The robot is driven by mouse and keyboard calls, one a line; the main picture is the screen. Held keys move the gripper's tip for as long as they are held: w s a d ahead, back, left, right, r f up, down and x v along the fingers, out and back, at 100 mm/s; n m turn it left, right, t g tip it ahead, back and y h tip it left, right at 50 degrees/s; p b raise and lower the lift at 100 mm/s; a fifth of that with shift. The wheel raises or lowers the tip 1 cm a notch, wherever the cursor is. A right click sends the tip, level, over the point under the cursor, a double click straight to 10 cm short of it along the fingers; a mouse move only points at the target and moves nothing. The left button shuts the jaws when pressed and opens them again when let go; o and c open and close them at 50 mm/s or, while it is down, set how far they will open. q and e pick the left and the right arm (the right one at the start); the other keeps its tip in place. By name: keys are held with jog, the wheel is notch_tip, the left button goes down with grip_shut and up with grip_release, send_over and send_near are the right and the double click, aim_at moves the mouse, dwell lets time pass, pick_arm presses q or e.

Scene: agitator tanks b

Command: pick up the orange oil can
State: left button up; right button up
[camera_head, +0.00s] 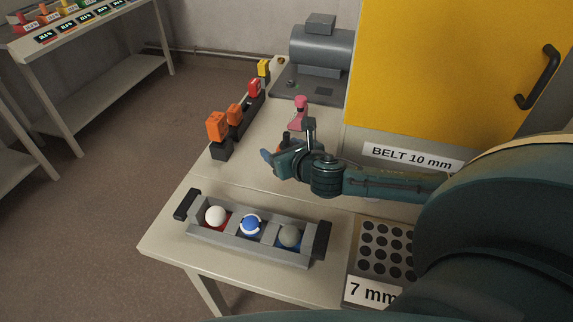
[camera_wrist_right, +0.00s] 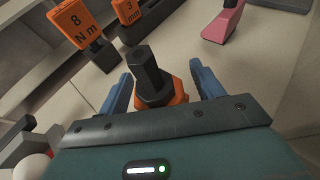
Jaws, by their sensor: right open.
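My right gripper (camera_head: 288,146) is over the table, in front of the yellow cabinet. In the right wrist view its two blue fingers (camera_wrist_right: 162,90) are open, one on each side of an orange object with a dark, faceted upright part (camera_wrist_right: 148,72). This looks like the orange oil can (camera_wrist_right: 180,92); its lower part is hidden by the gripper body. I cannot tell whether the fingers touch it. In the head view only a small orange bit (camera_head: 277,149) shows beside the gripper. My left gripper is not in view.
A pink object (camera_head: 300,112) stands just behind the gripper. A dark rack with orange (camera_head: 217,127), red (camera_head: 255,87) and yellow tools is to the left. A grey tray (camera_head: 205,235) with three balls is in front. A yellow cabinet (camera_head: 430,70) stands behind right.

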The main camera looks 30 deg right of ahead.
jog(key=c, duration=1.3)
